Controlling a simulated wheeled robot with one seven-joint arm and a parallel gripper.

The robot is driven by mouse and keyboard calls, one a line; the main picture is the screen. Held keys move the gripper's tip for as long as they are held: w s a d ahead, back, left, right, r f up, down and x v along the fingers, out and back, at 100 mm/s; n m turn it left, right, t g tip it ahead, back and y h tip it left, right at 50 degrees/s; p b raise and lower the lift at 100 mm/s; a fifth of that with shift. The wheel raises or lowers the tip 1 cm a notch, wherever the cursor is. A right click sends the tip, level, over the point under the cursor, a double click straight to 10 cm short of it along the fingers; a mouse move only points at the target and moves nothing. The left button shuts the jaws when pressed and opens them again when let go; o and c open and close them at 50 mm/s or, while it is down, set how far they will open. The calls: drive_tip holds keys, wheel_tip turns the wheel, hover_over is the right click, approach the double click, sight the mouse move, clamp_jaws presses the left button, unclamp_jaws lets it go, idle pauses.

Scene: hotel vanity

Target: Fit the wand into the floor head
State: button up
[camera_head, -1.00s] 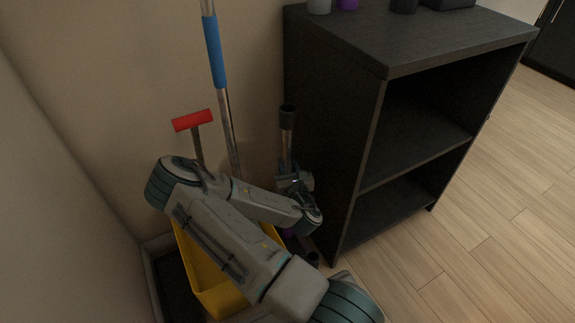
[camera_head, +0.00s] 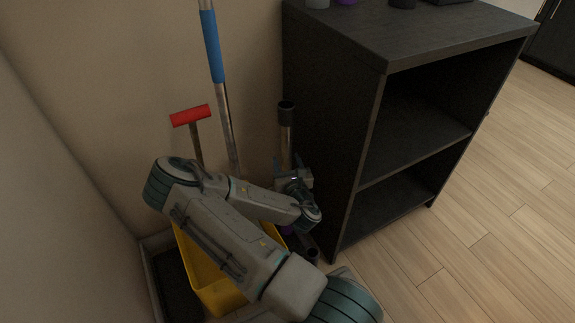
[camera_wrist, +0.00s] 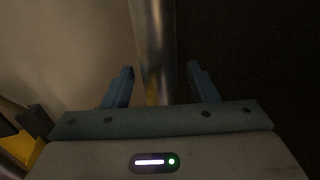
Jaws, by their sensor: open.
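The wand (camera_head: 286,140) is a metal tube with a dark collar on top. It stands about upright between the wall and the dark shelf. My gripper (camera_head: 289,168) is at its lower visible part. In the wrist view the bare tube (camera_wrist: 154,40) runs between the two blue fingers of my gripper (camera_wrist: 159,72), which are open with a gap on each side. A small dark piece with a round opening (camera_head: 312,254), perhaps the floor head, lies on the floor by the shelf's foot. My arm hides the wand's lower end, so I cannot tell whether it sits in anything.
A dark shelf unit (camera_head: 410,120) stands close on the right. A yellow bucket (camera_head: 215,285) is below my arm. A blue-gripped pole (camera_head: 212,48) and a red-topped handle (camera_head: 190,115) lean by the wall. The wooden floor (camera_head: 480,250) at right is clear.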

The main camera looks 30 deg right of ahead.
drive_tip(key=p+v, duration=0.5)
drive_tip(key=v, duration=0.8)
drive_tip(key=shift+s, duration=0.35)
drive_tip(key=shift+a, duration=0.1)
drive_tip(key=shift+r, duration=0.1)
